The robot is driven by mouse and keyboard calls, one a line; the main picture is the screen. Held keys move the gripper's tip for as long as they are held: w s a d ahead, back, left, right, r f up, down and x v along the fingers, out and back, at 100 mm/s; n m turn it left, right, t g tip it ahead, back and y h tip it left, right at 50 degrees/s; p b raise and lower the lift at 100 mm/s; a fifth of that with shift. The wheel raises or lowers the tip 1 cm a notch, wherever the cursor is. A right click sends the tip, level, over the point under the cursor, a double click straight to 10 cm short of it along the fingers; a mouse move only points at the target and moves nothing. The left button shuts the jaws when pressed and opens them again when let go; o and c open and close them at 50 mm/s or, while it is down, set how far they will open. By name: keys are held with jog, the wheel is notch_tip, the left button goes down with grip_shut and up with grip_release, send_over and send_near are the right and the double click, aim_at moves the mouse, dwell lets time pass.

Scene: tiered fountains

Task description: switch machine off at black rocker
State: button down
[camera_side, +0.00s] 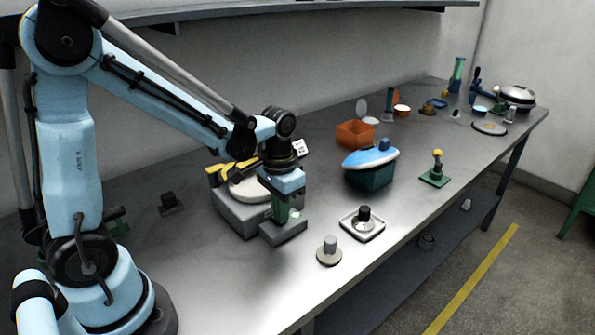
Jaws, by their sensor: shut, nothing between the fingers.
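A grey machine (228,214) with a pale round top (247,190) and a yellow part (217,170) stands on the metal bench, left of the middle. A lower grey block (283,234) sits at its front right. My gripper (284,217) points down just above this block, with its fingers together and nothing seen between them. I cannot tell whether it touches the block. No black rocker can be made out on the machine; the gripper and arm hide part of it. A small black block on a dark base (170,203) stands apart to the left.
A white tray with a black-topped piece (364,212) and a round grey knob piece (329,249) lie to the right, near the front edge. Beyond are a blue-and-teal machine (371,175), an orange box (355,134) and a green-based yellow knob (436,168). Bare bench lies between them.

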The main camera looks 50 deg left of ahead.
jog(key=shift+f, duration=0.2)
jog(key=shift+r, duration=3.6)
jog(key=s+d+r+t, duration=0.2)
jog(key=s+t, duration=0.3)
jog(key=t, duration=0.2)
jog(key=shift+d+r, duration=0.2)
jog(key=shift+d, duration=0.15)
jog(key=shift+w, duration=0.1)
